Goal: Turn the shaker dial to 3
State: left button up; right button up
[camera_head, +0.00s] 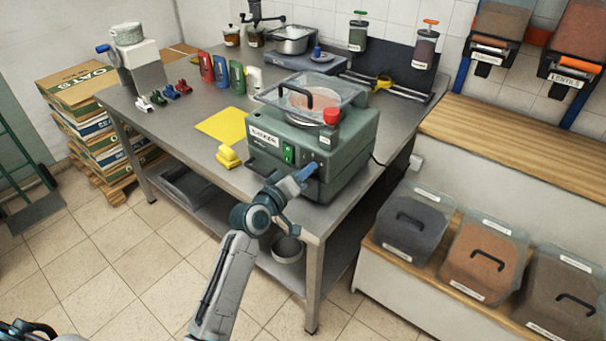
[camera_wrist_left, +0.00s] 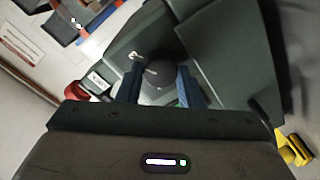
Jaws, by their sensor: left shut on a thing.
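A small pale mark shows on the housing beside the dial. The dial's number is not readable. In the head view the gripper hides the dial.
A yellow block (camera_head: 229,157) and yellow sheet (camera_head: 222,126) lie left of the shaker. Colored bottles (camera_head: 221,72) and small clips stand farther back. A shelf with lidded bins (camera_head: 411,221) is at right. A metal pot (camera_head: 287,249) is under the bench.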

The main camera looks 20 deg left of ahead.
pick_arm(q)
jog(key=shift+f, duration=0.1)
jog(key=o, duration=1)
jog(key=b+v, duration=0.1)
jog(key=v, duration=1)
jog(key=shift+d, duration=0.1)
jog(key=shift+w, duration=0.1)
